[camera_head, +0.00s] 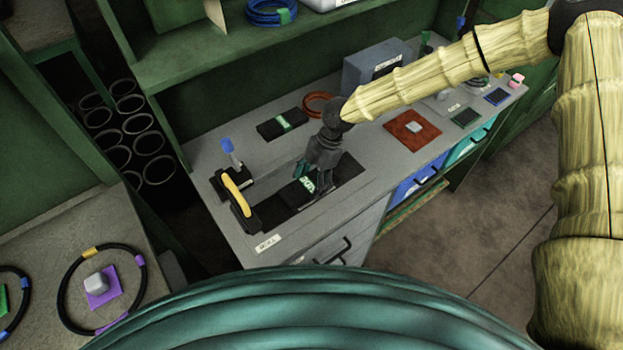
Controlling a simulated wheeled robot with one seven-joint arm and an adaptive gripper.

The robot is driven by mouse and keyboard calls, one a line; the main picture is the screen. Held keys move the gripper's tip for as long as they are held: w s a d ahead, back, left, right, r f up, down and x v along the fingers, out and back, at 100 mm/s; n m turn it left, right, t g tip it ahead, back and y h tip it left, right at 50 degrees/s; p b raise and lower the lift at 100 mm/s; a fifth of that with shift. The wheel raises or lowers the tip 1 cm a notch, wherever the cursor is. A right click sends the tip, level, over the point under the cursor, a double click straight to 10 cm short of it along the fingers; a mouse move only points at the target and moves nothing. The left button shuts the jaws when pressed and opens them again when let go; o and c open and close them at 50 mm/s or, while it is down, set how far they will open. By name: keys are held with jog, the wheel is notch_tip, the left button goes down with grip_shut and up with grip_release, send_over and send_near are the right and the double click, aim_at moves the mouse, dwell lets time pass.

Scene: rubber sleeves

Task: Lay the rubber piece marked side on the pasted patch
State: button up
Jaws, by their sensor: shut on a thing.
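My gripper (314,182) is over the bench, pointing down, with its fingers at a small black rubber piece with a green and white mark (301,192). It is shut on this piece. The piece is over or on a long dark strip (343,172) lying on the grey bench; I cannot tell whether they touch. The marked face seems to be turned up. I cannot make out a pasted patch on the strip; the gripper and piece cover part of it.
A yellow-handled tool (236,193) stands left of the strip, by a blue-topped item (227,146). A red-brown mat (400,140) lies right. Bare bench (215,140) shows at back left.

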jog(key=o, duration=1.2)
jog(key=b+v, duration=0.3)
jog(key=v, duration=0.9)
jog(key=shift+a, duration=0.1)
